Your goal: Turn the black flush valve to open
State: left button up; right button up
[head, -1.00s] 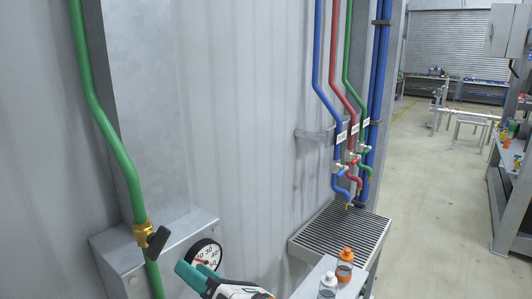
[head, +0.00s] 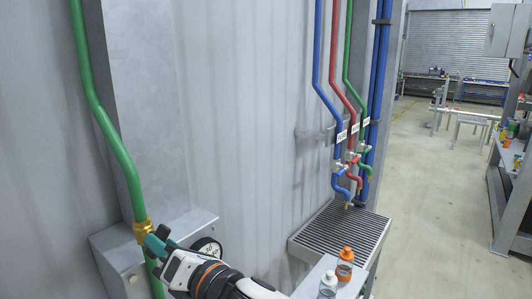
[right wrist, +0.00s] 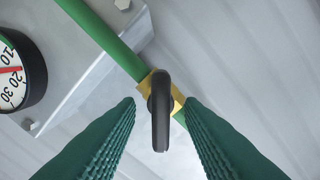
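The black flush valve handle (right wrist: 160,120) sits on a brass valve body (right wrist: 177,97) on a green pipe (right wrist: 108,40). In the head view the brass body (head: 142,230) shows on the green pipe (head: 101,110) at the left, while my right gripper hides most or all of the handle. My right gripper (right wrist: 160,104) is open, its green ribbed fingers on either side of the handle, with a visible gap to each. In the head view the right gripper (head: 156,242) comes up from the lower right to the valve. My left gripper is not in view.
A pressure gauge (right wrist: 16,72) on a grey box (right wrist: 82,75) is close to the valve; my arm partly covers the gauge (head: 207,248) in the head view. A grated basin (head: 333,228) and two bottles, one orange-capped (head: 345,264), one white-capped (head: 328,284), stand to the right.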

jog(key=shift+c, duration=0.2)
grip_shut()
jog(key=n+p, duration=0.1)
jog(key=n, duration=0.3)
jog(key=shift+n+p, duration=0.3)
jog(key=shift+p, duration=0.05)
